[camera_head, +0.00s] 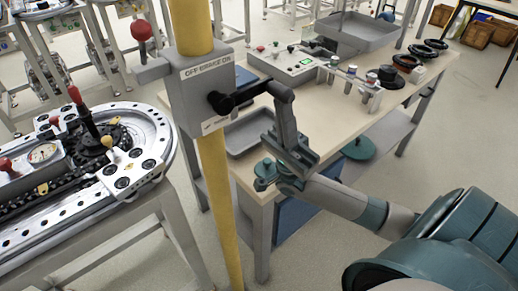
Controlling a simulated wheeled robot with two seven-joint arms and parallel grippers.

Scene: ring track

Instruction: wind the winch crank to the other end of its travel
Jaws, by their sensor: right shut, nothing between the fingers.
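The winch crank (248,93) is a dark arm that sticks out to the right from the black hub on a grey box (187,88). The box is fixed on a yellow post and has a printed label reading OFF, BRAKE, ON. A red-ball lever (142,34) stands at the box's left side. My right gripper (285,112) is shut and empty at the crank's outer end, with its arm coming in from the lower right. I cannot tell whether its fingers touch the crank. My left gripper is out of view.
A bench (318,108) stands behind the crank with a control box (290,65), a grey tray (352,33) and several black rings. A metal ring track (150,160) with a gauge and red-knobbed levers fills the left. Open floor (440,150) lies to the right.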

